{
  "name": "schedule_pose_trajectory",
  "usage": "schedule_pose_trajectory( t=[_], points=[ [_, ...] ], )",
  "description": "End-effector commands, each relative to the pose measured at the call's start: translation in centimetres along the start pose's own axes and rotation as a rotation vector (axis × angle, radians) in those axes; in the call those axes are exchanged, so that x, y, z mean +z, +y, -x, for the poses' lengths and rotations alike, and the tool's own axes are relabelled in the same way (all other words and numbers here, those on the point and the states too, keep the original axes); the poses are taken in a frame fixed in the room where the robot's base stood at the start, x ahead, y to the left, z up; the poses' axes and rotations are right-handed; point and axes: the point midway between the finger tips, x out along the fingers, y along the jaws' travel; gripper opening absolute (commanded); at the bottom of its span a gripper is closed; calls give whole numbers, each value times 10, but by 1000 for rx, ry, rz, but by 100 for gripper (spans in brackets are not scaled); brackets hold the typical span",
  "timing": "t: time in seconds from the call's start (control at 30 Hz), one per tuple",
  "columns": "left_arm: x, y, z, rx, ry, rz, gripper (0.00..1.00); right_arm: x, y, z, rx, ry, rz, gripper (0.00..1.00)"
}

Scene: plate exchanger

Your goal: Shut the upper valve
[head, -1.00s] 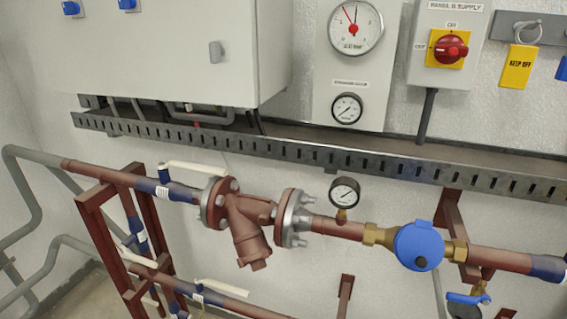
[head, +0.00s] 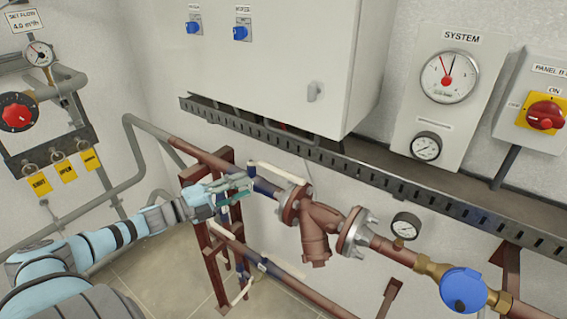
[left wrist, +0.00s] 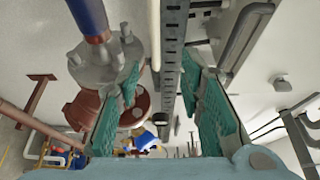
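The upper valve (head: 265,188) is a blue section on the upper brown pipe, left of the flanged strainer. Its cream lever (head: 279,173) lies roughly along the pipe. My left gripper (head: 243,187) comes in from the left, beside the lever's left end. In the left wrist view its teal fingers (left wrist: 160,78) are spread, with nothing held between them. The lever (left wrist: 155,34) shows there as a pale bar in line with the gap between the fingers; I cannot tell how far beyond the tips it is. The blue valve section (left wrist: 88,17) is to its left. My right gripper is out of view.
A slotted cable tray (head: 365,182) runs along the wall above the pipe. The flanged strainer (head: 317,230) and a blue meter (head: 463,288) are to the right. A brown frame (head: 201,229) and a lower pipe with another cream lever (head: 287,266) are below.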

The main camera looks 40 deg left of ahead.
Motion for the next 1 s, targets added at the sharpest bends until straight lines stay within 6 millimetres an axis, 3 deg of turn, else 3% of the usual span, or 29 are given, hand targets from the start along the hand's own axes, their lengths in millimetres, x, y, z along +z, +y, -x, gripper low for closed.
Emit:
schedule_pose_trajectory(
  t=[0.1, 0.2, 0.43, 0.5, 0.7, 0.8, 1.0],
  points=[
    [1, 7, -23, -8, -6, -1, 34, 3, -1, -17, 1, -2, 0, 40],
    [1, 18, -39, -2, -2, -2, 34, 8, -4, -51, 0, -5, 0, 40],
    [3, 18, -79, -8, -10, -2, 34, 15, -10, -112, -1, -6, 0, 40],
    [4, 4, -87, -14, -12, 3, 34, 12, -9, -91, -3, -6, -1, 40],
    [4, 1, -116, -10, -14, 9, 34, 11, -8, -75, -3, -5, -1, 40],
    [4, 2, -128, -6, -13, 8, 34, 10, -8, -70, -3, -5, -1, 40],
    [3, 6, -135, 1, -10, 7, 34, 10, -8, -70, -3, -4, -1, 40]
  ],
)
